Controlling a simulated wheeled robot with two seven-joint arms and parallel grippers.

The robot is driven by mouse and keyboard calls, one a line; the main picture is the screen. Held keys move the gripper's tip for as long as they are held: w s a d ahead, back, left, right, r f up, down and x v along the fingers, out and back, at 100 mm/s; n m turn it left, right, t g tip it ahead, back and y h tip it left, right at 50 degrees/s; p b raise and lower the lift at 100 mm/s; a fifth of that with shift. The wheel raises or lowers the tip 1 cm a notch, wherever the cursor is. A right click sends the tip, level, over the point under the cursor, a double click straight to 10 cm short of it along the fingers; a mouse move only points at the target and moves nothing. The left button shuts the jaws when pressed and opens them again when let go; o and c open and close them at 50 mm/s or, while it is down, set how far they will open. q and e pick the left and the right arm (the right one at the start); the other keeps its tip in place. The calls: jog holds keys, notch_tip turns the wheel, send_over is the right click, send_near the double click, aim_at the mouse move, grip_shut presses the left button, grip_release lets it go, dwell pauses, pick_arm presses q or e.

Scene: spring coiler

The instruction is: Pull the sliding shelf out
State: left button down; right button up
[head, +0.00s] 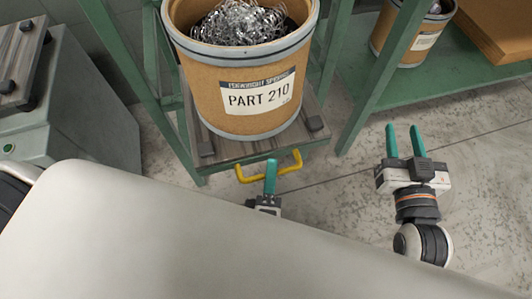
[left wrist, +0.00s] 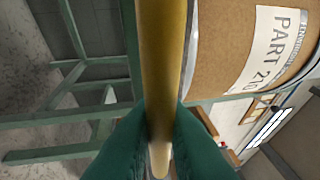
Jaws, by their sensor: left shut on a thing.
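The sliding shelf (head: 222,150) is a wooden board in a green frame, with a yellow handle (head: 283,175) on its front edge. A cardboard drum (head: 206,95) labelled PART 210, full of metal coils, stands on it. My left gripper (head: 271,170) is at the handle, partly hidden by my own arm in the head view. In the left wrist view its teal fingers close on both sides of the yellow bar (left wrist: 162,80). My right gripper (head: 404,142) is open and empty, over the floor to the right of the shelf.
Green rack posts (head: 382,75) rise on both sides of the shelf. A second drum (head: 408,42) and a cardboard box (head: 492,28) stand on a green shelf at the back right. A grey-green machine (head: 75,110) is at the left. The concrete floor in front is clear.

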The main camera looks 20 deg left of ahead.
pick_arm(q)
jog(key=s+d, duration=0.2)
jog(key=s, duration=0.2)
jog(key=shift+s+d, duration=0.1)
jog(key=shift+d, duration=0.3)
pick_arm(e)
jog(key=shift+s+d+f+g, duration=0.15)
jog(key=shift+f+g, duration=0.35)
jog(key=shift+f, duration=0.1)
pick_arm(q)
jog(key=c, duration=1.5)
grip_release()
jog(key=shift+o, duration=0.2)
